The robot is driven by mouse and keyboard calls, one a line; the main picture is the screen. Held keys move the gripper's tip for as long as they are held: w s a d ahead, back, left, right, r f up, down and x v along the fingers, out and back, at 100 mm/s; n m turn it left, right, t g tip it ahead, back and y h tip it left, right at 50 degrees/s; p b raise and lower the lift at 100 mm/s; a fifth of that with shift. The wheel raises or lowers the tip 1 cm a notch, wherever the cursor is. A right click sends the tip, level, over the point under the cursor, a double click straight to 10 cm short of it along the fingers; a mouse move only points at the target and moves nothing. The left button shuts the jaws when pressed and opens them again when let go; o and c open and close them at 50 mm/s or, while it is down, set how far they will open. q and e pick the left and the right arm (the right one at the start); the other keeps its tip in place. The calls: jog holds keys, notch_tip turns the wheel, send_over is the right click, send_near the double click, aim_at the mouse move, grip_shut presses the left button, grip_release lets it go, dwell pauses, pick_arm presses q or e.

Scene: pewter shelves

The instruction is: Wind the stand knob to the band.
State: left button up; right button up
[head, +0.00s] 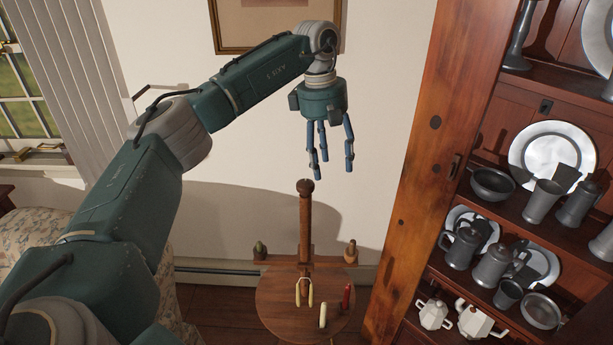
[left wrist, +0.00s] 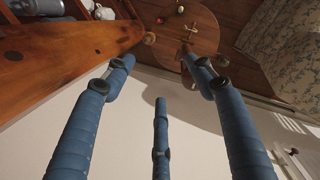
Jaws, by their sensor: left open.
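A wooden stand rises behind a small round table; its upright post (head: 305,230) ends in a dark brown round knob (head: 305,186). I cannot make out a separate band on the post at this size. My left gripper (head: 325,172) hangs fingers down, just above and to the right of the knob, with its blue fingers spread and empty. It appears apart from the knob. In the left wrist view its three fingers (left wrist: 160,105) are spread with nothing between them, and part of the stand is hidden behind one finger. My right gripper is not in view.
The round tabletop (head: 275,305) holds a red candle-like piece (head: 347,296), a cream one (head: 323,315) and a pale forked piece (head: 304,291). A crossbar carries small pieces at both ends. A wooden cabinet (head: 415,165) with pewter stands close on the right.

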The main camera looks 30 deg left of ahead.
pick_arm(q)
notch_tip(320, 180, up, 4)
jog(key=f+y, duration=0.1)
jog(key=y, duration=0.1)
send_over(306, 183)
notch_tip(306, 183, down, 9)
jog(key=p, duration=0.3)
jog(key=shift+w+f, duration=0.1)
jog(key=shift+f, duration=0.5)
jog(key=c, duration=1.1)
